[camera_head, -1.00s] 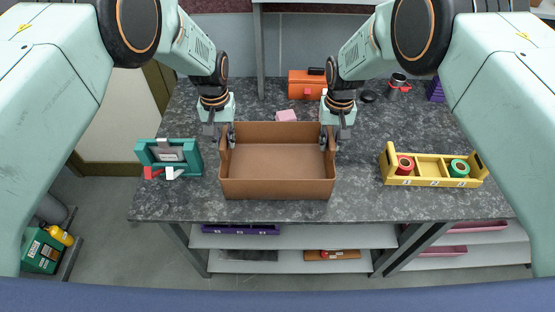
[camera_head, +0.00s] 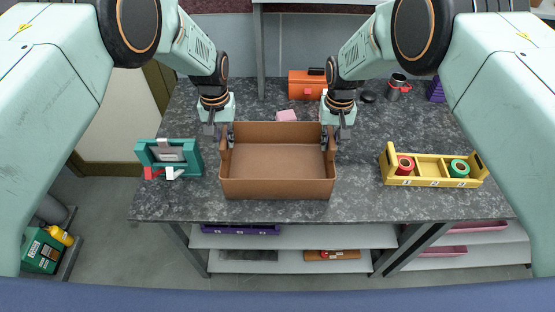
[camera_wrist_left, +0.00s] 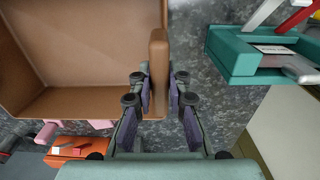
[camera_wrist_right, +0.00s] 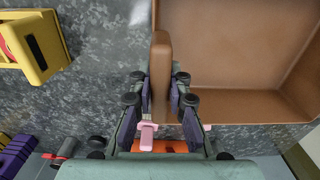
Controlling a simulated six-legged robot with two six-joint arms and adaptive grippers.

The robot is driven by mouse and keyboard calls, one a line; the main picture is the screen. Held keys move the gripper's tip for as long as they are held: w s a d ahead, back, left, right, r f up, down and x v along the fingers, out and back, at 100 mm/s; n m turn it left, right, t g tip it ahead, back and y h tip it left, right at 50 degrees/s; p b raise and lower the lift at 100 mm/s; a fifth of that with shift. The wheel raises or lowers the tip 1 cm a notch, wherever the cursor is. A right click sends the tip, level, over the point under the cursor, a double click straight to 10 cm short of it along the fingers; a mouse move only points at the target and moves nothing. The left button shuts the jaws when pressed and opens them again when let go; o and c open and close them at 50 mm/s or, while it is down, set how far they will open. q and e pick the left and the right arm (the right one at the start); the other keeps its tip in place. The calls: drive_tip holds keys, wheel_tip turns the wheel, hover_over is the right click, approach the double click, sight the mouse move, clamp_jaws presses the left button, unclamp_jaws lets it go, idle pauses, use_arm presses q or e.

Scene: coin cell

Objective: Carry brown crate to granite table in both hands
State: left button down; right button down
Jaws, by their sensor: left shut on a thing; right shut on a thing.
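The brown crate (camera_head: 277,188) is empty and upright at the middle of the granite table (camera_head: 330,212), near its front edge. I cannot tell whether its bottom touches the table. My left gripper (camera_head: 226,137) is shut on the crate's left side, on an upright handle part that shows in the left wrist view (camera_wrist_left: 158,75). My right gripper (camera_head: 329,140) is shut on the matching part at the right side, seen in the right wrist view (camera_wrist_right: 161,70). The fingers lie on both faces of these parts.
A teal fixture (camera_head: 190,155) stands left of the crate. A yellow holder (camera_head: 428,182) with red and green rolls stands right. A red-handled cup (camera_head: 398,84) and a purple item (camera_head: 436,92) stand back right.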

use_arm(q)
drive_tip(key=shift+r, duration=0.15)
use_arm(e)
drive_tip(key=shift+r, duration=0.2)
